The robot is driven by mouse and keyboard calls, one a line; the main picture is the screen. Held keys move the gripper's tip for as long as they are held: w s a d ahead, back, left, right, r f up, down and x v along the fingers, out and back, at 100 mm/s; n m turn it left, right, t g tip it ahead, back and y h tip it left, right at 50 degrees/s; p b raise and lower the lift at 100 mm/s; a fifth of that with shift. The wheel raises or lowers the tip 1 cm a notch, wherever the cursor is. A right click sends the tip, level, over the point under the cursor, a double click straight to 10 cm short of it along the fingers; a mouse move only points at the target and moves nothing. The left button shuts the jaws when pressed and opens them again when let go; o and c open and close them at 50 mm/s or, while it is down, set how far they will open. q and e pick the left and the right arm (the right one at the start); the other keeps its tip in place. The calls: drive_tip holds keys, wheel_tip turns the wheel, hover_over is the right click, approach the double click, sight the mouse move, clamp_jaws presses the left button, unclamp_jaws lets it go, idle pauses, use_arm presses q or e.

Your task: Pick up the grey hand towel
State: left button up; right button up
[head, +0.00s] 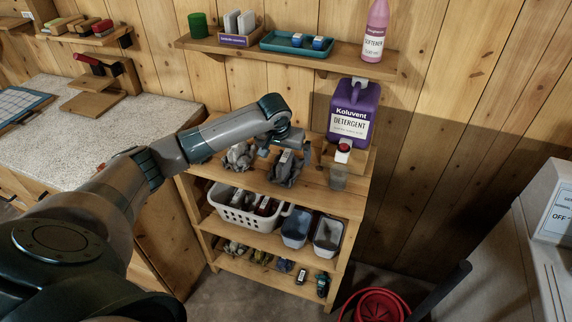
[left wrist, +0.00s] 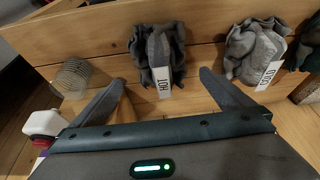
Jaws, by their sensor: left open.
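Two crumpled grey cloth bundles lie on the upper shelf board. The darker one (head: 287,169), tagged HOT, also shows in the left wrist view (left wrist: 176,42). The lighter one (head: 240,158) shows there too (left wrist: 240,62), with a tag that seems to read COLD. I cannot tell for sure which is the hand towel. My left gripper (head: 284,150) is open and empty above the shelf; in the left wrist view its fingers (left wrist: 163,78) stand apart, with the HOT bundle beyond and between them. The arm partly covers the shelf. My right gripper is not in view.
A purple detergent jug (head: 352,112) with a red cap stands right of the gripper, near a clear cup (head: 338,180). A dark bundle (left wrist: 311,48) lies at the other side. A white basket (head: 236,215) and grey bins (head: 297,230) fill the shelf below. A wall shelf (head: 340,60) runs above.

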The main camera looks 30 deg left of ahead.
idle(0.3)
use_arm(q)
drive_tip(key=shift+w+a+f+p, duration=0.1)
drive_tip(key=shift+f+p, duration=0.35)
drive_tip(key=shift+p, duration=0.05)
drive_tip(key=p+x, duration=0.1)
drive_tip(key=x, duration=0.2)
drive_tip(key=shift+a+p, duration=0.15)
drive_tip(key=shift+p, duration=0.15)
drive_tip(key=shift+w+f, duration=0.1)
drive_tip(key=shift+f, duration=0.55)
drive_tip(key=shift+c, duration=0.3)
drive_tip(key=c, duration=1.1)
